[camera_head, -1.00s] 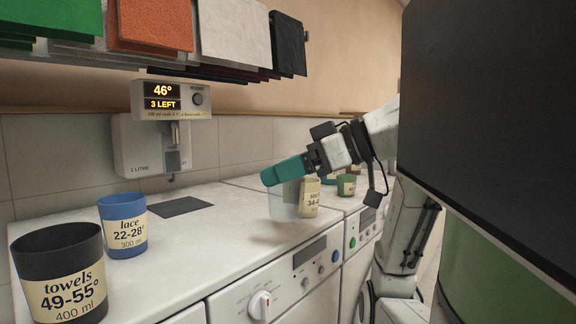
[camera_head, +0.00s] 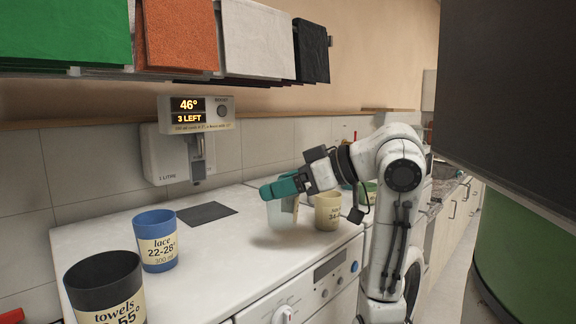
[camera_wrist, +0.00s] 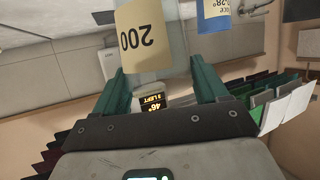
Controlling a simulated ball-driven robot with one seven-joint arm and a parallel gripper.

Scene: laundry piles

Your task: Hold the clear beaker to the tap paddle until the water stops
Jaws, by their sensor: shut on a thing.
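My gripper (camera_head: 281,188) has teal fingers and is shut on the clear beaker (camera_head: 279,217), held above the white worktop, apart from the tap. In the wrist view the beaker's cream label (camera_wrist: 141,38) reads 200, upside down, between the fingers. The tap unit (camera_head: 196,115) is on the wall to the left of and behind the beaker. Its display reads 46° and 3 LEFT. Its paddle (camera_head: 198,169) hangs below the spout. I cannot see water running or any water level in the beaker.
A blue lace cup (camera_head: 156,240) and a black towels cup (camera_head: 103,285) stand at the left. A cream cup (camera_head: 328,212) stands just right of the beaker. A dark mat (camera_head: 206,213) lies bare below the tap. Folded cloths (camera_head: 259,38) hang on a shelf above.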

